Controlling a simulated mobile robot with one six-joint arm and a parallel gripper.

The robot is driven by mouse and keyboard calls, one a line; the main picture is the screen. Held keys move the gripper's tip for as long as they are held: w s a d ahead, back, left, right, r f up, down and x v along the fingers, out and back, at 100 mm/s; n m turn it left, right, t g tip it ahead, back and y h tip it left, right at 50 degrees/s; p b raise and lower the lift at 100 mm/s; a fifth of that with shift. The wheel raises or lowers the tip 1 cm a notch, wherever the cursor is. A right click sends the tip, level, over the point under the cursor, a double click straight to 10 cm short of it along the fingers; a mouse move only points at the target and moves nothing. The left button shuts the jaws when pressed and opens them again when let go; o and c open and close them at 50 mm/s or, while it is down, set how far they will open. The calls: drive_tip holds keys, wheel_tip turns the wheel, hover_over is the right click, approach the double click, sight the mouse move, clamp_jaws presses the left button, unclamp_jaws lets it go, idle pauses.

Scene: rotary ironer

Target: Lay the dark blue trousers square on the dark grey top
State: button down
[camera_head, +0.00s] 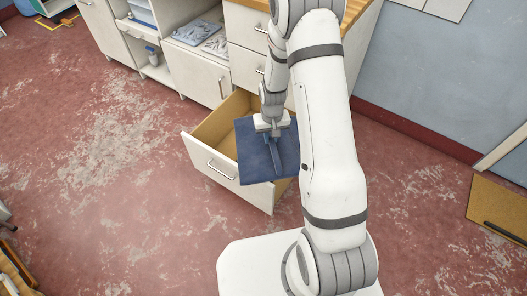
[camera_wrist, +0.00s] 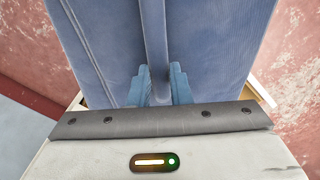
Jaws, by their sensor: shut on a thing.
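The dark blue trousers (camera_head: 256,160) are a flat folded square with a raised ridge along the middle. They are above the open drawer (camera_head: 205,160) and hide much of its inside. My gripper (camera_head: 275,136) points down onto them and is shut on the ridge. In the wrist view the trousers (camera_wrist: 100,40) fill most of the upper picture, and the blue fingers of my gripper (camera_wrist: 160,82) pinch the ridge from both sides. I cannot tell whether the trousers touch the drawer. No dark grey top can be made out in either view.
The drawer juts from a white cabinet (camera_head: 245,62) with a wooden worktop (camera_head: 355,10). A brown board (camera_head: 498,208) lies at the right.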

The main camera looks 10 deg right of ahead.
drive_tip(key=w+f+b, duration=0.1)
drive_tip(key=b, duration=0.3)
drive_tip(key=shift+w+f, duration=0.1)
drive_tip(key=shift+w, duration=0.1)
drive_tip(key=b, duration=0.3)
drive_tip(key=shift+w+r, duration=0.3)
drive_tip(key=shift+r, duration=0.1)
drive_tip(key=shift+b, duration=0.65)
drive_tip(key=shift+w+r+b, duration=0.1)
drive_tip(key=shift+w+b, duration=0.05)
drive_tip(key=shift+b, duration=0.65)
